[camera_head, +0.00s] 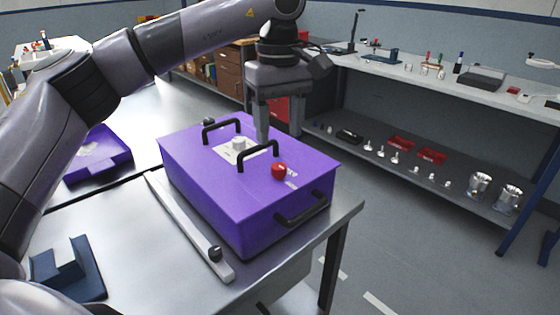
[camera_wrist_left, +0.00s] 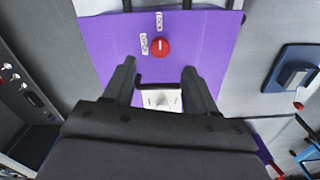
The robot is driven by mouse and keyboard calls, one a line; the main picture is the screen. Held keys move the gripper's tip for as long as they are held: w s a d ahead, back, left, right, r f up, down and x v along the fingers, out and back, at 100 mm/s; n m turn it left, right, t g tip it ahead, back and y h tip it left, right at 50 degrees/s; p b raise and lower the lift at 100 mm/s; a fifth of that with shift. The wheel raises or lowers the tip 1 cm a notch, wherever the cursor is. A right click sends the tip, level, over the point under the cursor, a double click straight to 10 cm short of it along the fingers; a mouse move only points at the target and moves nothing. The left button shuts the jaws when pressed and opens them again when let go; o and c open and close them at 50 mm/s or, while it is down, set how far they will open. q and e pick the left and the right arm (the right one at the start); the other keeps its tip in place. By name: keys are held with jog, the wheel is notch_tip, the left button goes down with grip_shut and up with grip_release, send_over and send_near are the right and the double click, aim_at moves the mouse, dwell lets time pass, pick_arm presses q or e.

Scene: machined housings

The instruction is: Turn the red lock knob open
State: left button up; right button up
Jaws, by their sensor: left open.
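The red lock knob (camera_head: 279,170) sits on top of the purple housing (camera_head: 205,190), near its right end. In the left wrist view the knob (camera_wrist_left: 160,47) shows as a red disc with a white mark, between two small white labels on the purple top. My left gripper (camera_head: 281,138) is open and empty above the housing, its fingers pointing down. In the left wrist view its fingertips (camera_wrist_left: 160,72) stand apart, a little below the knob in the picture, with the knob not between them. My right gripper is in neither view.
Black handles (camera_head: 258,157) rise from the housing top, and another handle (camera_head: 303,208) is on its side. A pale bar (camera_head: 188,225) lies along the housing on the metal table. A dark blue block (camera_head: 68,268) stands at the front left. Shelves with parts line the back right.

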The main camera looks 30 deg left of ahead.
aim_at(279, 166)
pick_arm(q)
jog(key=shift+a+f, duration=0.15)
jog(key=shift+f, duration=3.4)
grip_shut()
